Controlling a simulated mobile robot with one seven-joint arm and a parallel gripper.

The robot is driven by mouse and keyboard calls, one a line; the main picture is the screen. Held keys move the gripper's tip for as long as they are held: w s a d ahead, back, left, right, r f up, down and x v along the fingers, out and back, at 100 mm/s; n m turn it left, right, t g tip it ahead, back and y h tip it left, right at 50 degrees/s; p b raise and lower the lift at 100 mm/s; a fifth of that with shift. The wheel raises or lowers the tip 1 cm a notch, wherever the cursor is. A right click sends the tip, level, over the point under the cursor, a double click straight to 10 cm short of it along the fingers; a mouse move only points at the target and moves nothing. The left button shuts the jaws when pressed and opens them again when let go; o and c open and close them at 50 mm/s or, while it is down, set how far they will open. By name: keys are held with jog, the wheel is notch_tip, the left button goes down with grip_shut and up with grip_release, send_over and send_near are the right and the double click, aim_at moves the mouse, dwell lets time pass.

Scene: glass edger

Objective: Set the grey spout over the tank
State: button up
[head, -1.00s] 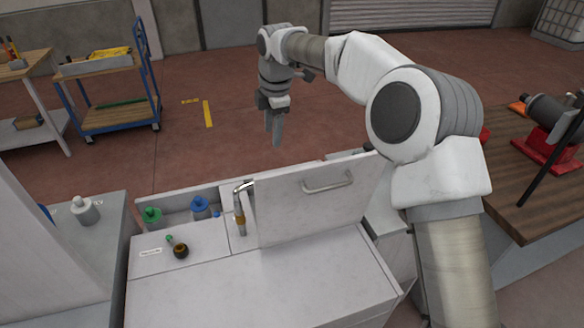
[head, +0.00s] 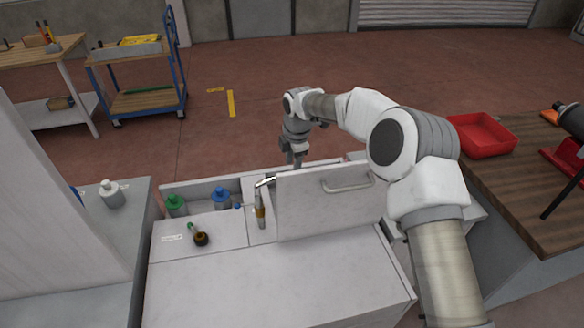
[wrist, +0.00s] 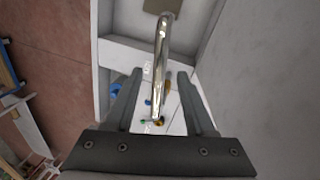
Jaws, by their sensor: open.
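The grey spout (head: 265,182) is a shiny bent tube on the white cabinet, just left of the upright panel, with a brass-coloured piece (head: 260,212) below its tip. In the wrist view the spout (wrist: 161,55) runs down the middle of the picture, between the lines of my two fingers. My gripper (head: 294,164) is behind the panel's top edge, its fingertips partly hidden in the head view. It is open in the wrist view (wrist: 160,85) and not closed on the spout. I cannot make out the tank for certain; the panel hides what lies behind it.
The upright white panel (head: 320,210) with a bar handle stands close in front of my gripper. A green-capped bottle (head: 176,206) and a blue-capped bottle (head: 220,198) stand in a trough to the left. A red tray (head: 482,136) lies on the wooden bench at right.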

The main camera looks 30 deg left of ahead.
jog(key=shift+w+a+f, duration=0.1)
jog(key=shift+f, duration=0.6)
jog(key=shift+w+a+f, duration=0.1)
jog(key=shift+f, duration=0.6)
jog(key=shift+c, duration=0.2)
grip_shut()
